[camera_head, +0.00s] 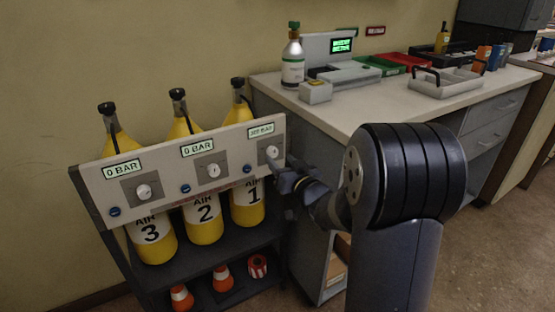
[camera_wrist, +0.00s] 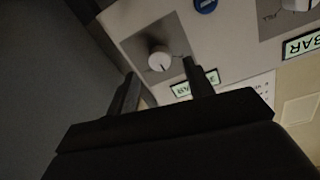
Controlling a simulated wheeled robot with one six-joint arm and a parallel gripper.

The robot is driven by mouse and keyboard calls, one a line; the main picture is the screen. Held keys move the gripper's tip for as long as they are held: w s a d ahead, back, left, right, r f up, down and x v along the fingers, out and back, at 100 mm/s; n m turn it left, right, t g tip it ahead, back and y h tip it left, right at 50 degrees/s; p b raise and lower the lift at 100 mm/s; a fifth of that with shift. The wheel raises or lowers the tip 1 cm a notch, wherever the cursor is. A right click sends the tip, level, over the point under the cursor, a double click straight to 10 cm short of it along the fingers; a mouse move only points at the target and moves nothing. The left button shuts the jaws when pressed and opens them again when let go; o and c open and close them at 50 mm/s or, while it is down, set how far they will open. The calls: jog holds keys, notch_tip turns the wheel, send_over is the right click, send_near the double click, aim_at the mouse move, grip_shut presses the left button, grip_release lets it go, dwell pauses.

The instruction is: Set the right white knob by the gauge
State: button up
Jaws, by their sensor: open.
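The right white knob (camera_head: 272,152) sits on a grey square plate at the right end of the pale panel (camera_head: 230,135). Its gauge (camera_head: 261,130) is lit above it; its digits are too small to read surely, but "BAR" shows. My gripper (camera_head: 280,175) is open at the panel's right end, just below and beside this knob. In the wrist view the knob (camera_wrist: 159,60) appears between the tips of the two fingers (camera_wrist: 160,72), with its gauge (camera_wrist: 194,82) upside down. I see no clear contact between fingers and knob.
A middle knob (camera_head: 213,170) and a left knob (camera_head: 144,191) sit under gauges reading 0 BAR. Yellow cylinders (camera_head: 205,222) stand behind the panel in a dark rack (camera_head: 182,262). A desk (camera_head: 345,108) with trays and a bottle (camera_head: 293,62) stands close on the right.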

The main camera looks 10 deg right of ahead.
aim_at(274, 154)
jog(key=shift+x, duration=1.7)
jog(key=shift+c, duration=0.5)
jog(key=c, duration=0.9)
